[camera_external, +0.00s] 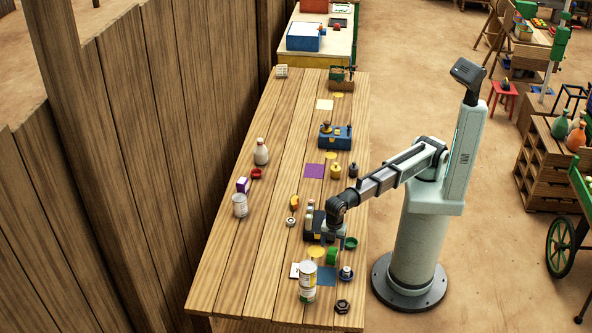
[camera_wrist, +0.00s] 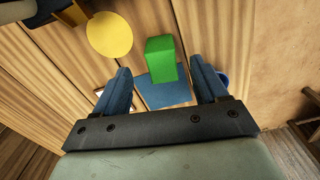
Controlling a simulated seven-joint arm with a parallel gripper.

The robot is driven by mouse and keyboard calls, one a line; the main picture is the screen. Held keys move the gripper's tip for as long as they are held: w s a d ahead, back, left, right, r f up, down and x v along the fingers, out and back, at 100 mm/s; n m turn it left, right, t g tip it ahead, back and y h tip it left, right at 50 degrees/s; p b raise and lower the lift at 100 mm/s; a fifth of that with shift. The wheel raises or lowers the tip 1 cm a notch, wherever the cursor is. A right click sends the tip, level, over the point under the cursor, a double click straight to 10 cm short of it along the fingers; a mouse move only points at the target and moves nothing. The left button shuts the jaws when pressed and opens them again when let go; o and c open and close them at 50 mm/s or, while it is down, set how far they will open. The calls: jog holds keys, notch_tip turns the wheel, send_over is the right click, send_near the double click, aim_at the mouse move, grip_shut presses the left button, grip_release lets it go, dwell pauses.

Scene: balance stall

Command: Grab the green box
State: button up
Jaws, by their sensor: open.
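The green box (camera_external: 332,257) stands on the wooden table, at the near end, just behind a blue square mat. In the wrist view the green box (camera_wrist: 161,60) shows ahead of the fingers, with the blue mat (camera_wrist: 165,93) beside it. My gripper (camera_external: 335,240) hangs above the table, close to the green box. Its two blue fingers are spread apart and empty in the wrist view, with the box between and beyond them. The exact height of my gripper over the box is hard to tell.
A yellow disc (camera_wrist: 109,35) lies left of the box. A dark block holder (camera_external: 313,224) stands behind. The table's left front is clear.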

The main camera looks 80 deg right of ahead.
aim_at(333, 250)
jog(key=shift+a+f, duration=0.1)
jog(key=shift+f, duration=3)
jog(key=c, duration=1.1)
jog(key=shift+r, duration=0.15)
